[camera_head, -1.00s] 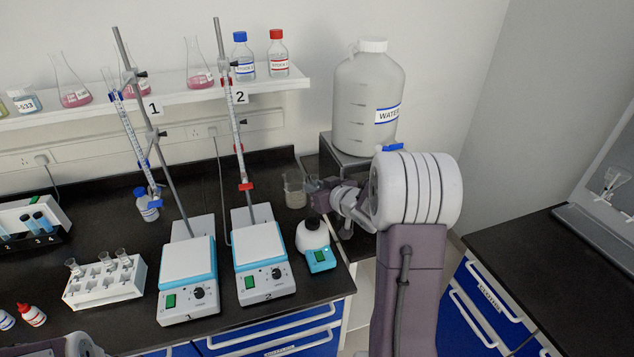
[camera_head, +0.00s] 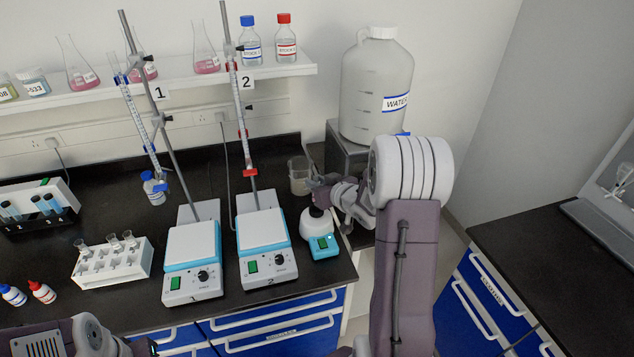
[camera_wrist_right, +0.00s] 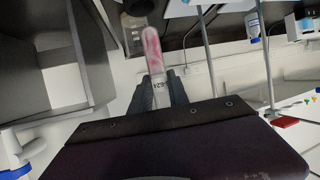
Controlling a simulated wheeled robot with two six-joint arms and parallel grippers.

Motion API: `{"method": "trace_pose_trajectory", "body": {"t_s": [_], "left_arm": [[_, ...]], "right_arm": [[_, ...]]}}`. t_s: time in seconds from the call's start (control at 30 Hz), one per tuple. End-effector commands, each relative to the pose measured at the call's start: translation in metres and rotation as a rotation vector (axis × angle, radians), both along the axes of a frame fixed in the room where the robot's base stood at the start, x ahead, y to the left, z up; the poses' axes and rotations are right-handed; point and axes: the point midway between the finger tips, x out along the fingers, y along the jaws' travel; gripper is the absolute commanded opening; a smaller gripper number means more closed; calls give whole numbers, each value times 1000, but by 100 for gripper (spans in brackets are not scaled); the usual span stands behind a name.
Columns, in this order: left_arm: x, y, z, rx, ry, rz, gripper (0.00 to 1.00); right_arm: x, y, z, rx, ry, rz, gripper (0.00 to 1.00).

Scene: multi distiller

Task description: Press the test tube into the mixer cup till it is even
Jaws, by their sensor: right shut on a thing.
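My right gripper (camera_head: 318,188) is just above the cup. In the right wrist view, my right gripper (camera_wrist_right: 159,88) is shut on a clear test tube (camera_wrist_right: 153,48) with pink contents and a printed label. The tube is hidden in the head view, so I cannot tell whether it touches the cup. Part of my left gripper (camera_head: 144,346) shows at the bottom edge; its jaws are unclear.
A glass beaker (camera_head: 299,176) stands behind the mixer. Stirrer 2 (camera_head: 262,240) is close on its left, with a burette stand. A large water jug (camera_head: 375,85) is behind my right arm. A white tube rack (camera_head: 112,262) stands farther left.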

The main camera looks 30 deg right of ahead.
Motion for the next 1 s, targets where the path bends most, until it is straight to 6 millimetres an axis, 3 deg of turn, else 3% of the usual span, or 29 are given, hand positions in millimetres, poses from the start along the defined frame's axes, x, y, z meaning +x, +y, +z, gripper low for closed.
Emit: {"method": "trace_pose_trajectory", "body": {"t_s": [0.03, 0.17, 1.0], "left_arm": [[0, 0, -11, 0, 0, 0, 0], [0, 0, -16, 0, 0, 0, 0], [0, 0, -14, 0, 0, 0, 0]], "right_arm": [[0, 0, -11, 0, 0, 0, 0], [0, 0, -17, 0, 0, 0, 0], [-1, 0, -16, 0, 0, 0, 0]]}}
